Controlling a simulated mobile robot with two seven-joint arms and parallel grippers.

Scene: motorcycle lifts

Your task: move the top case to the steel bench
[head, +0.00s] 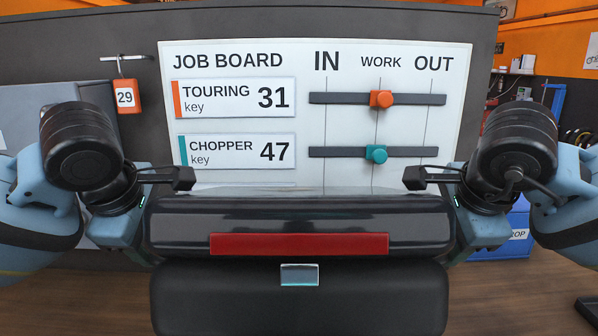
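The top case (300,292) is a black box with a dark glossy lid, a red reflector strip (300,244) and a small clear latch plate (299,275). It is close in front of me at the lower middle of the head view, looking level. My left gripper (146,240) is at its left side and my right gripper (455,240) at its right side. Both seem to touch or nearly touch the sides. The fingertips are hidden or too dark to read, and I cannot tell what bears the case. I cannot make out a steel bench.
A white job board (320,110) on a dark panel stands behind the case, with an orange slider (381,98) and a teal slider (376,154). A blue bin (512,236) stands at right. Wooden floor shows at both lower sides.

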